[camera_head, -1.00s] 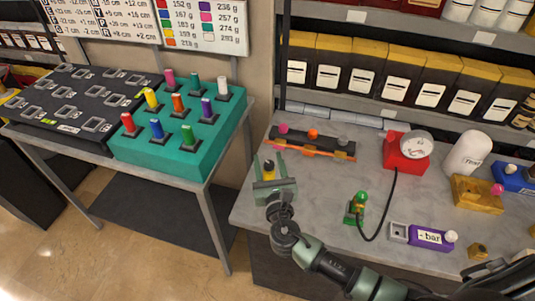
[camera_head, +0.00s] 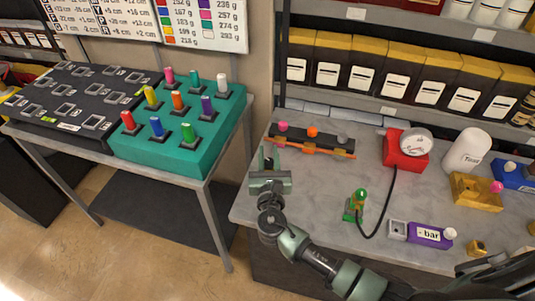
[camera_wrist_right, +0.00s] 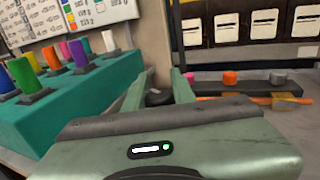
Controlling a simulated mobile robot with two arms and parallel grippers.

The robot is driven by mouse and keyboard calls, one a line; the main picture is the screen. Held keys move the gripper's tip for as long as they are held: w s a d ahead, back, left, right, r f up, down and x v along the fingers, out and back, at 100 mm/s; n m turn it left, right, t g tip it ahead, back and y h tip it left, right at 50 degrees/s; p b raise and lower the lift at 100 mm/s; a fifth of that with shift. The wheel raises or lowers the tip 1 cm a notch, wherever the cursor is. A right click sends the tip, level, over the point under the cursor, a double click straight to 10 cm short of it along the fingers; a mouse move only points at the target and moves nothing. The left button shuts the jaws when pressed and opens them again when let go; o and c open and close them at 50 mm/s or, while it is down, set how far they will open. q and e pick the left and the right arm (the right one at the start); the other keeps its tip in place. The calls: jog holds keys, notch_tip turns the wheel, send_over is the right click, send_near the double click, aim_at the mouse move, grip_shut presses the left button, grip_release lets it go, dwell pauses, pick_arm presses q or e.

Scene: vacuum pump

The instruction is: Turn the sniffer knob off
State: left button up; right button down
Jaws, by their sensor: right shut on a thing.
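My right gripper (camera_head: 271,158) is low over the left end of the grey worktop, with its fingers pointing to the back. In the right wrist view, a small dark, rounded piece (camera_wrist_right: 158,97) sits between its two fingers, and the gripper is shut on it. The gripper body hides its lower part, and I cannot read a label on it. Just behind is a dark panel (camera_head: 318,141) with a pink knob (camera_head: 283,126), an orange knob (camera_head: 313,132) and a grey knob (camera_head: 343,139). None of these is marked as the sniffer knob. My left gripper is not in view.
An orange bar (camera_head: 320,151) lies along the panel's front. A green piece (camera_head: 354,207) joins by a black cable to a red gauge (camera_head: 407,150). A purple "bar" box (camera_head: 430,236) is at right. A teal block (camera_head: 180,150) with coloured pegs stands on the left table.

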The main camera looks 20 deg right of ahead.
aim_at(268, 166)
jog(key=shift+m+h, duration=0.3)
jog(key=shift+h, duration=0.1)
jog(key=c, duration=1.2)
grip_release()
jog(key=shift+o, duration=0.2)
jog(key=b+v, duration=0.1)
jog(key=v, duration=0.5)
jog(key=shift+s+a+b, duration=0.15)
jog(key=shift+s+b, duration=0.2)
jog(key=shift+b, duration=0.05)
jog(key=shift+s+a+r, duration=0.1)
jog(key=shift+s+a, duration=0.05)
jog(key=shift+s, duration=0.35)
